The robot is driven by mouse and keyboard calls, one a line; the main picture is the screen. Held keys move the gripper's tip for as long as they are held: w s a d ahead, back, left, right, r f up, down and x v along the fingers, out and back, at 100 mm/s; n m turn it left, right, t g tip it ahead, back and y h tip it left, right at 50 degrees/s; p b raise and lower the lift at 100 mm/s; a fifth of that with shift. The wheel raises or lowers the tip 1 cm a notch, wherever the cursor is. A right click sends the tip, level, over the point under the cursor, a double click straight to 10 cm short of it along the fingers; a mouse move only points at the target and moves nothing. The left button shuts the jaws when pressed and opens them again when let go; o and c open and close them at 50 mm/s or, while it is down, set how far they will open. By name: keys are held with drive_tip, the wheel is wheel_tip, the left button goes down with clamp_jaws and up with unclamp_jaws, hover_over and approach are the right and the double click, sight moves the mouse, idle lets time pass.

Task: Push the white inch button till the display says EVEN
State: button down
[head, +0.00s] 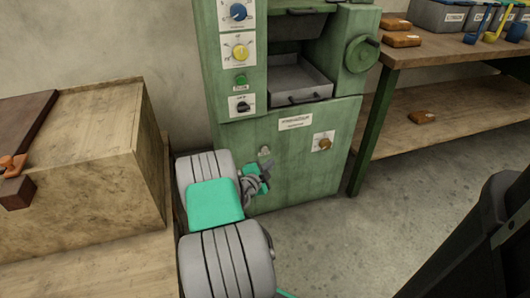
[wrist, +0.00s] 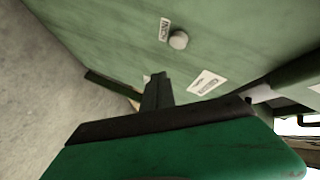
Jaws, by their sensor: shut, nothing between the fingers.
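The white inch button (head: 264,150) appears to be the pale round button low on the green machine's front. It also shows in the wrist view (wrist: 178,40), with a small label beside it that I cannot read for certain. My gripper (head: 265,172) is shut and empty, just below the button in the head view. In the wrist view its dark fingers (wrist: 157,82) are apart from the button, which lies above and slightly right of their tips. I see no display reading EVEN in either view.
A wooden box (head: 85,170) stands left of my arm. A bench (head: 450,50) stands right. Floor (head: 400,190) before the machine is clear.

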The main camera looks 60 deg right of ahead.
sight(264, 149)
drive_tip(key=shift+w+d+b, duration=1.05)
drive_tip(key=shift+w+d, duration=0.4)
drive_tip(key=shift+d, duration=0.05)
idle(0.9)
drive_tip(key=shift+w+d+b, duration=0.25)
drive_tip(key=shift+w+b, duration=0.05)
drive_tip(key=shift+b, duration=0.25)
